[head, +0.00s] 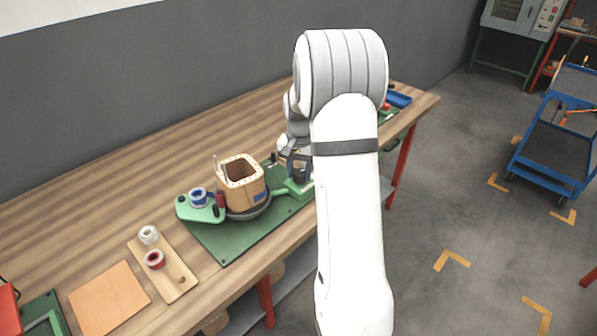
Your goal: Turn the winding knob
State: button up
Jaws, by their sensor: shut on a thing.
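The winding machine's green base plate (228,238) lies on the bench. A tan, box-shaped coil former (243,188) stands upright on its dark round turntable (250,212). A green housing (293,190) is at the right of the turntable. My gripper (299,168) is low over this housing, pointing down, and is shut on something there. That looks to be the winding knob, but it is mostly hidden by the gripper and my arm, so its angle cannot be told.
A green bracket with a blue-and-white spool (198,197) is left of the former. A wooden tray (176,278) with white and red tape rolls and an orange sheet (109,298) lie further left. The bench's back strip is clear. A blue cart (550,150) stands right.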

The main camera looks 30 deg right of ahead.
aim_at(300, 172)
jog(key=shift+m, duration=0.6)
jog(key=shift+r, duration=0.1)
dwell(1.1)
jog(key=o, duration=1)
jog(key=shift+r, duration=3.85)
